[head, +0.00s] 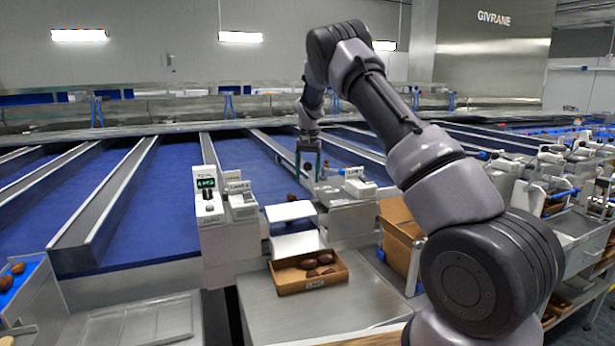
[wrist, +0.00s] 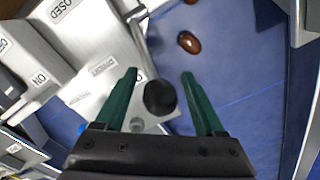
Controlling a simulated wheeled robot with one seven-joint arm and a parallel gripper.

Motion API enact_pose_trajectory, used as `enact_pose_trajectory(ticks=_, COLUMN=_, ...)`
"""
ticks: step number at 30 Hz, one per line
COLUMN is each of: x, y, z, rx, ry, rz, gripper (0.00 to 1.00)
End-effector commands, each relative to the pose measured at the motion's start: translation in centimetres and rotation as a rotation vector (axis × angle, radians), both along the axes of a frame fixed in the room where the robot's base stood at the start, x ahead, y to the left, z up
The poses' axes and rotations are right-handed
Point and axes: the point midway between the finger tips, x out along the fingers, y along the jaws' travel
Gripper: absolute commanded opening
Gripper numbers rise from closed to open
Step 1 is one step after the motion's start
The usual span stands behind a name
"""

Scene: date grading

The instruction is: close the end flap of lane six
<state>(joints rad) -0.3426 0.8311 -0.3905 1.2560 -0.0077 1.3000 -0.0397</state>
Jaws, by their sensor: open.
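My gripper (head: 308,158) is open above the end of a blue lane in the head view, pointing down. In the wrist view its two green fingers (wrist: 163,75) stand on either side of a round black knob (wrist: 160,98), with no clear contact. The knob sits by a metal housing (wrist: 100,65) whose plate reads "CLOSED". A brown date (wrist: 188,42) lies on the blue belt (wrist: 235,95) just beyond the fingers. In the head view a pale sloping plate (head: 290,211) stands at a lane end. Lane numbers are not readable.
A cardboard tray (head: 309,285) with several dates sits on a steel table (head: 350,305) below the lane end. White control boxes (head: 241,200) with a green display beside them stand left of the plate. Metal rails divide the lanes. A taller carton (head: 397,245) stands right.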

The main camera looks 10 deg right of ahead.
Motion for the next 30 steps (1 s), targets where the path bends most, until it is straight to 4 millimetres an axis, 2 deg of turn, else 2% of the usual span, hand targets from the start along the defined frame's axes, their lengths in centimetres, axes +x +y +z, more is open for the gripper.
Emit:
enact_pose_trajectory(ticks=10, x=0.02, y=0.01, z=-0.52, rx=0.000, ry=-0.001, rz=0.000, gripper=0.71)
enact_pose_trajectory(ticks=11, x=0.01, y=0.02, z=-0.51, rx=0.000, ry=-0.001, rz=0.000, gripper=0.64)
enact_pose_trajectory(ticks=15, x=0.01, y=0.02, z=-0.50, rx=0.000, ry=-0.001, rz=0.000, gripper=0.10)
enact_pose_trajectory(ticks=16, x=0.01, y=0.02, z=-0.50, rx=0.000, ry=-0.001, rz=0.000, gripper=0.00)
enact_pose_trajectory(ticks=30, x=0.00, y=0.03, z=-0.48, rx=0.000, ry=-0.001, rz=0.000, gripper=0.00)
